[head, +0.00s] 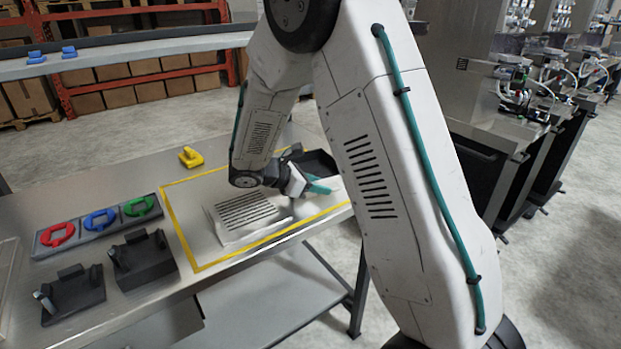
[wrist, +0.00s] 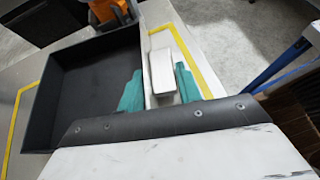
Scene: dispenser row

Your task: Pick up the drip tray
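The black open tray, which looks like the drip tray (head: 318,162), sits on the table at the far edge of the yellow outline, partly hidden by my arm. In the wrist view the tray (wrist: 75,85) fills the left, with a flat dark floor and low walls. A small white block (wrist: 163,70) stands beside its right wall; I cannot tell if they are joined. My gripper (head: 320,187) has teal fingertips. In the wrist view the fingers (wrist: 160,92) are apart, on either side of the block's near end, with a narrow gap at the left finger.
A pale slotted plate (head: 245,213) lies inside the yellow outline. A yellow piece (head: 191,157), a panel with red, blue and green rings (head: 98,222) and black fixtures (head: 143,260) stand left. An orange thing (wrist: 107,9) shows beyond the tray. Machines (head: 530,90) stand at right.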

